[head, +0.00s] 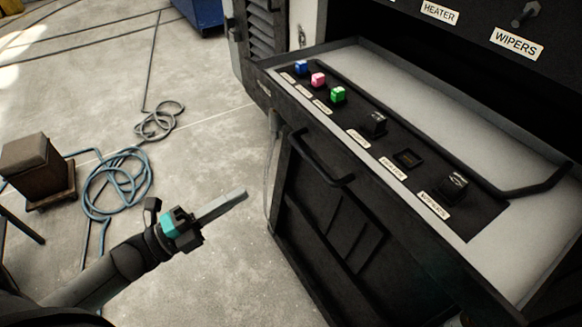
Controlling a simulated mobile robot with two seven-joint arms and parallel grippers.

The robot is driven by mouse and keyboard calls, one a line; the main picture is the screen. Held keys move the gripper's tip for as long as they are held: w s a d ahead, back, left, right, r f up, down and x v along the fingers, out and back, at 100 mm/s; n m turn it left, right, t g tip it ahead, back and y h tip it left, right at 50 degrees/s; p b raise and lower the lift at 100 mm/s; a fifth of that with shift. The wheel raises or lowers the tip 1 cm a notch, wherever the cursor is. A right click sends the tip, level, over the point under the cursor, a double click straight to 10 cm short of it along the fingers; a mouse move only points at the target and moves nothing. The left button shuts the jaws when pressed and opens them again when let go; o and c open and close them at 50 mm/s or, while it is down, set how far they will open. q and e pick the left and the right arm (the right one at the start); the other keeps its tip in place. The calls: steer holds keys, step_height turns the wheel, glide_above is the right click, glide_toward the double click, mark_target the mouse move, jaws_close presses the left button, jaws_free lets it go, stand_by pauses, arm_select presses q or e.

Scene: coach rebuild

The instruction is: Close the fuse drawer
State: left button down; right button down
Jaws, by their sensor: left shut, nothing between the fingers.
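The fuse drawer (430,95) stands pulled out from the dark cabinet at the right. A labelled black strip in it holds a blue fuse (301,68), a pink fuse (318,79), a green fuse (338,94) and black fuses (372,124). One square slot (407,158) between the black fuses looks empty. A black bar handle (322,168) shows on the dark front below the drawer's edge; I cannot tell which panel carries it. My left gripper (243,195) is shut and empty, left of that front and apart from it. My right gripper is not in view.
The cabinet panel above carries HEATER (439,12) and WIPERS (516,43) labels and a knob. Another black bar (540,182) crosses the drawer's right side. A brown box (36,170) and coiled blue hose (118,183) are at the left.

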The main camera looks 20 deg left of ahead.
arm_select(q)
steer(key=b+x, duration=0.1)
steer(key=x, duration=1.1)
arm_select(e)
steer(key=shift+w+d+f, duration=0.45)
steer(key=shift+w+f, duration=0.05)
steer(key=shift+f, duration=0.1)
arm_select(q)
steer(key=shift+w, duration=0.15)
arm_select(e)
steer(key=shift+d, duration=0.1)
arm_select(q)
steer(key=shift+w+d, duration=0.1)
